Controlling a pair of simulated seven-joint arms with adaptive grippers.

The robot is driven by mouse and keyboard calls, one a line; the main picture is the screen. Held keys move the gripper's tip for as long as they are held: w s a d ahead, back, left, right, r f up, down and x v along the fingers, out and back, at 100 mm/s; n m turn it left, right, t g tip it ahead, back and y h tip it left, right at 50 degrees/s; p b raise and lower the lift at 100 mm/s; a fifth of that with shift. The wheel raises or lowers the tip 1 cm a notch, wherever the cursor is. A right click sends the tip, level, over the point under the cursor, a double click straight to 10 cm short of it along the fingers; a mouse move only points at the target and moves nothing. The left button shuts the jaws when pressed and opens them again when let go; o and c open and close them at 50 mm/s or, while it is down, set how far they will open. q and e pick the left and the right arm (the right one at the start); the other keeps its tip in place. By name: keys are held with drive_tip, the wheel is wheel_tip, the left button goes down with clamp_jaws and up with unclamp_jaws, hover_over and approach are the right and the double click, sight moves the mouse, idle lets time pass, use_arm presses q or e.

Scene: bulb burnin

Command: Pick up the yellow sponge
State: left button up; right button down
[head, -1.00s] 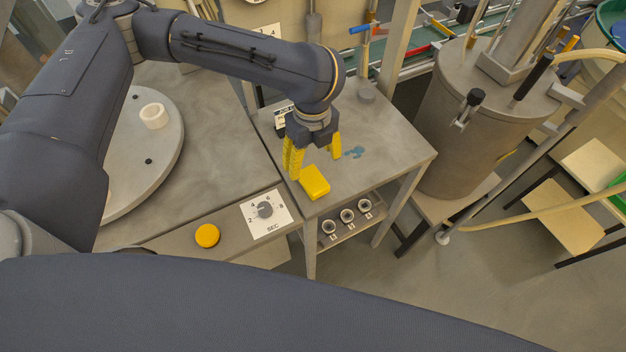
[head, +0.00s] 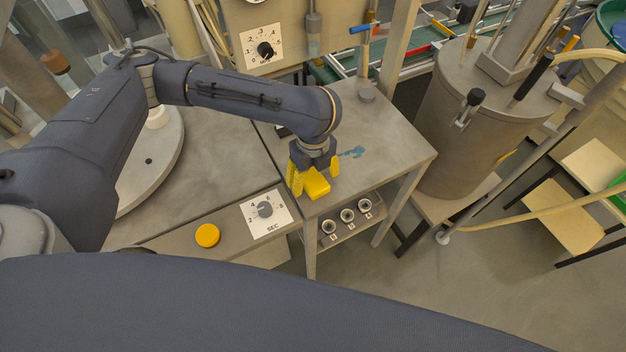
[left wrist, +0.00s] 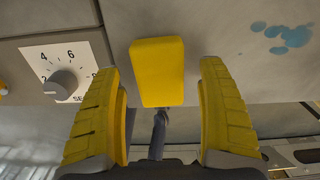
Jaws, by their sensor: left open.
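The yellow sponge (head: 317,186) lies on the grey table near its front left corner. It also shows in the left wrist view (left wrist: 158,70) as a yellow block with rounded edges. My left gripper (head: 316,179) with yellow fingers is over the sponge in the head view. In the left wrist view the left gripper (left wrist: 160,112) is open, with one finger on each side and the sponge between and slightly beyond them. I cannot tell whether either finger touches it. My right gripper is not in view.
A blue stain (head: 354,152) marks the table behind the sponge. A dial panel (head: 266,211) and an orange button (head: 207,235) sit on the bench to the left. A shelf with several round sockets (head: 347,215) is below. A large metal tank (head: 468,125) stands right.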

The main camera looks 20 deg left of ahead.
use_arm(q)
drive_tip(key=shift+f, duration=0.55)
drive_tip(key=shift+c, duration=0.3)
drive_tip(key=c, duration=1)
